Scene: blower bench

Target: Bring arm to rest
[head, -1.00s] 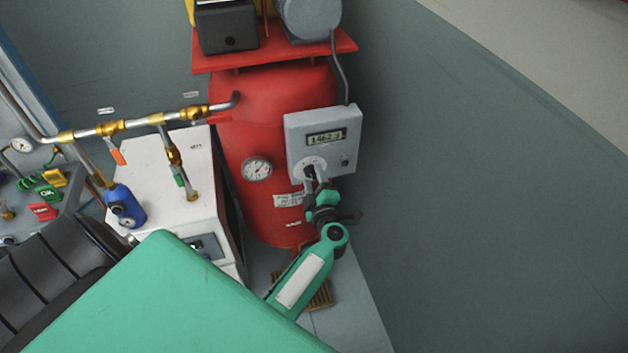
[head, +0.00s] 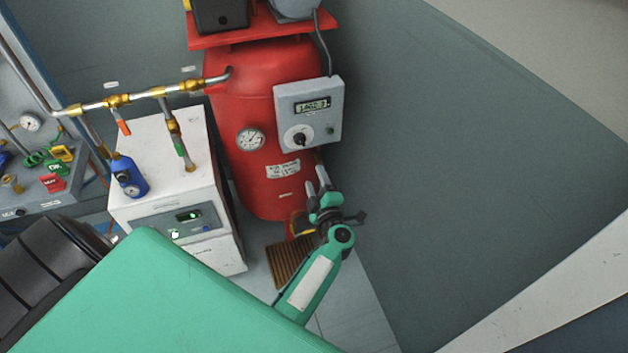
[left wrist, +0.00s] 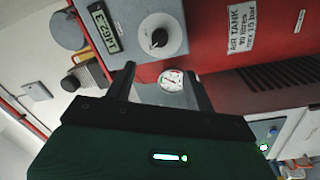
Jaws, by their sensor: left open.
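My left gripper (head: 316,186) is open and empty in the head view, below the grey control box (head: 309,112) and apart from it. Its two fingers also show in the left wrist view (left wrist: 160,88), with the pressure gauge (left wrist: 172,84) visible between them. The box carries a digital display (head: 312,105) and a round dial with a black knob (head: 299,138); the knob is also in the left wrist view (left wrist: 159,38). My green left arm (head: 170,300) fills the lower left of the head view. My right gripper is not in view.
The red air tank (head: 272,150) stands behind the gripper. A bench with coloured tags (head: 52,183) is at far left. Bare wall and floor lie to the right.

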